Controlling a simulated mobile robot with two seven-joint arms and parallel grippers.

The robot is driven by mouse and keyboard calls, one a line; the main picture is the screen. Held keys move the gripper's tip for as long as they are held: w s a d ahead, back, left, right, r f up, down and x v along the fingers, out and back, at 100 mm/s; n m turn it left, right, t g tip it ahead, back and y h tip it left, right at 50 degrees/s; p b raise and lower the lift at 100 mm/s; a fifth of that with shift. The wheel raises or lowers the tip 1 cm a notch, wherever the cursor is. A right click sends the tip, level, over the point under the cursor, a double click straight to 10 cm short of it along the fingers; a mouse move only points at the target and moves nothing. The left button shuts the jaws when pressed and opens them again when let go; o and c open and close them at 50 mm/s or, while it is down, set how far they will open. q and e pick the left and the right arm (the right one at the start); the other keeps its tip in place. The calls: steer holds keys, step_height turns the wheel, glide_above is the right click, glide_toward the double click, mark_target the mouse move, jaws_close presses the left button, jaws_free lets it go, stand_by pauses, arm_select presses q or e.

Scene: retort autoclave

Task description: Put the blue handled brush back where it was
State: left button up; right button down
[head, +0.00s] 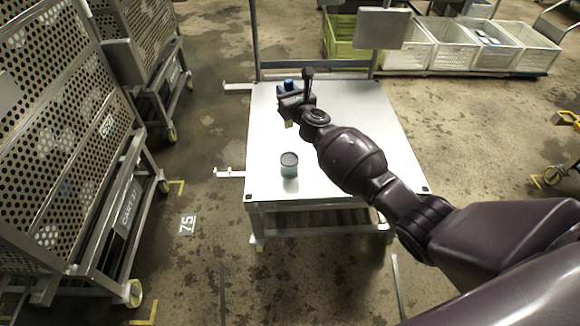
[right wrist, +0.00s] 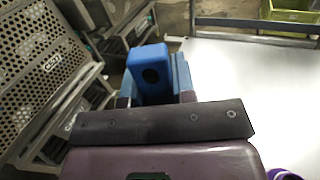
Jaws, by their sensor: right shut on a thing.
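My right gripper (head: 291,103) is over the far left part of the metal table and is shut on the blue handled brush (head: 285,86). The blue handle sticks up above the jaws, and a small pale part shows just below them. In the right wrist view the handle (right wrist: 150,65) is a blue block with a dark round hole, standing between the jaws. The gripper hides most of the brush, and I cannot tell whether it touches the table. My left gripper is not in view.
A grey-green cup (head: 289,165) stands on the near left part of the table (head: 345,100). A post frame with a grey panel (head: 382,28) rises at the back. Perforated carts (head: 60,130) stand at left, crates (head: 440,45) behind. The table's right side is largely bare.

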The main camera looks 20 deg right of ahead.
step_height(320, 180, down, 21)
steer(key=b, duration=1.3)
steer(key=shift+r, duration=0.2)
steer(key=c, duration=1)
jaws_free()
steer(key=shift+r, duration=0.1)
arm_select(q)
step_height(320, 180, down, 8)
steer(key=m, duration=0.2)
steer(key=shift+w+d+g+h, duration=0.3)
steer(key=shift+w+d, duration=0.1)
arm_select(e)
steer(key=shift+o, duration=0.3)
